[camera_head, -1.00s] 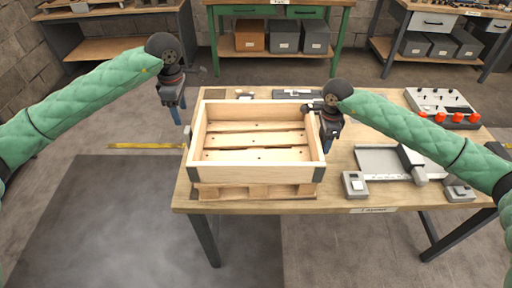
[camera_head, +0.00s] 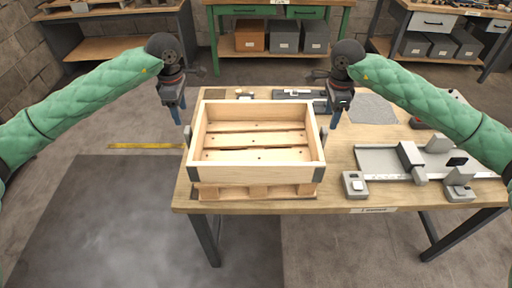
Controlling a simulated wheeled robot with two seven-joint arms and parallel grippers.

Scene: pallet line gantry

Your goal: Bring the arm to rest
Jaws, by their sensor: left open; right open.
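My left gripper (camera_head: 181,117) hangs in the air at the upper left of the wooden crate, fingers pointing down, open and empty. My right gripper (camera_head: 335,117) hangs at the crate's upper right, beside its right wall, also open and empty. Both arms wear green quilted sleeves. The open wooden crate (camera_head: 255,174) sits on a small pallet (camera_head: 258,191) on the workbench, and its slatted floor is bare. Neither gripper appears to hold the crate.
The workbench (camera_head: 335,190) carries a grey fixture (camera_head: 385,160) with a sliding block at the right, a grey mat (camera_head: 370,108) behind it and a control box partly hidden by my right arm. A green bench (camera_head: 280,12) with bins stands behind. The floor at left is clear.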

